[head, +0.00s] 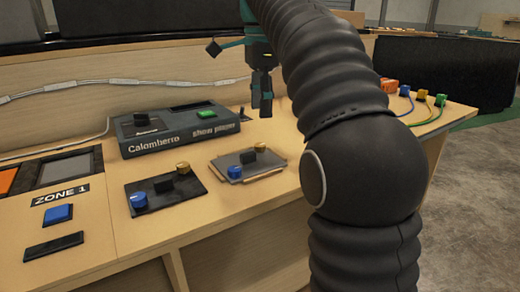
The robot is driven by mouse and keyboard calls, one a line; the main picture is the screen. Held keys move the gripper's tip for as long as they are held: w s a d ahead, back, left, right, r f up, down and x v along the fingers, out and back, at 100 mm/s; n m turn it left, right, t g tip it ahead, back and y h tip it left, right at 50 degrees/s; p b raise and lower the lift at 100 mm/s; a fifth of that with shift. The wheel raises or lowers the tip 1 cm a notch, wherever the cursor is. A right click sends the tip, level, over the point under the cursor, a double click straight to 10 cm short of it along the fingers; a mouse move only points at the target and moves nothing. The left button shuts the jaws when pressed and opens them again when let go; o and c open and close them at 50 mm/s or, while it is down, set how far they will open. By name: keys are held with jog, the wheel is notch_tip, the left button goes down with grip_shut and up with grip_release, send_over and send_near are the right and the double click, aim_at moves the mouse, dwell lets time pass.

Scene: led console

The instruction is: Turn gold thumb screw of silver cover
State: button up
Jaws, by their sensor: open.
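The silver cover (226,161) is a flat grey plate on a wooden base on the console top, in the middle of the head view. A gold thumb screw (260,147) stands at its far right corner, and a black block handle (248,157) sits near its middle. A blue knob (234,172) is at its near left corner. My gripper (261,106) points down in the air above and behind the silver cover, apart from the gold screw. It is open, with nothing seen between its narrow dark fingers.
Left of the silver cover is a black panel (142,205) with a blue knob, a black handle and another gold screw (183,168). Behind stands the grey "Calomberro show player" box (180,130). Coloured plugs with cables (420,96) lie at the right. My arm covers part of the console.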

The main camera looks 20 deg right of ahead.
aim_at(261, 145)
notch_tip(261, 145, down, 8)
jog(key=b, duration=0.3)
jog(key=shift+f, duration=0.2)
grip_shut()
